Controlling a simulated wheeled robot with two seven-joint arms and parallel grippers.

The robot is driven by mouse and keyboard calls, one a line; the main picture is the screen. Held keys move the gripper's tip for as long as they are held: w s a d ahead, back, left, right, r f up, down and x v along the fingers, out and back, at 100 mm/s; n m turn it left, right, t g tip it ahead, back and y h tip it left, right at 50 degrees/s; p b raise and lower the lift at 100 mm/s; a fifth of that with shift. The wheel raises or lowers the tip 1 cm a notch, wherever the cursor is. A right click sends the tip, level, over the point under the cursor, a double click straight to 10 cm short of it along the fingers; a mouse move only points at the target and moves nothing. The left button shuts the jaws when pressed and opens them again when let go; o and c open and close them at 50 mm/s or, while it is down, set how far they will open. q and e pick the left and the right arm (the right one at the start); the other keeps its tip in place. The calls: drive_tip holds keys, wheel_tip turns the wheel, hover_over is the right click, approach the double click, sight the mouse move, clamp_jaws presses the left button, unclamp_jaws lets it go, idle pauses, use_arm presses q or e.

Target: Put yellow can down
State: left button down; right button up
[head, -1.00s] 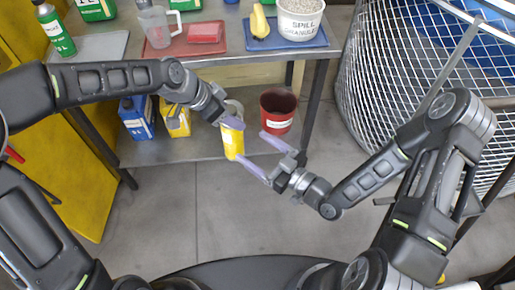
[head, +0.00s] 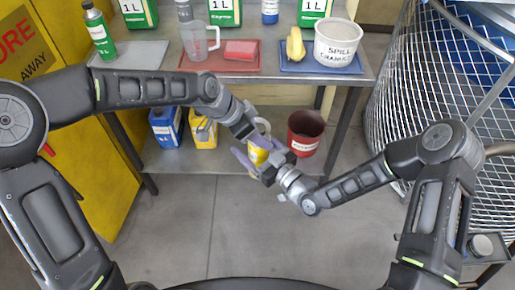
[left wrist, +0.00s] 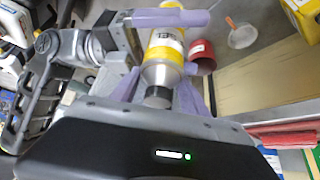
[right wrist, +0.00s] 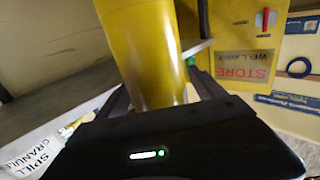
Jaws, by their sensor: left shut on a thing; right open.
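The yellow can (head: 257,156) is held in the air in front of the bench, partly hidden by both grippers in the head view. My left gripper (head: 246,146) is shut on it. In the left wrist view the yellow can (left wrist: 163,48) shows a pale label and a grey end, between purple fingers. My right gripper (head: 268,168) is open and close against the can from the front right. In the right wrist view the yellow can (right wrist: 147,55) fills the space between the right fingers; whether they touch it I cannot tell.
The lower shelf (head: 180,160) holds a blue container (head: 165,127), a yellow container (head: 203,130) and a red bucket (head: 304,133). Above are a red tray (head: 190,62), a blue tray (head: 290,67) and a grey mat (head: 130,56). A wire cage (head: 400,120) stands right. The floor in front is clear.

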drive_tip(key=shift+c, duration=0.6)
drive_tip(key=c, duration=1.5)
use_arm(q)
drive_tip(key=shift+c, duration=2.3)
unclamp_jaws()
drive_tip(key=v, duration=1.2)
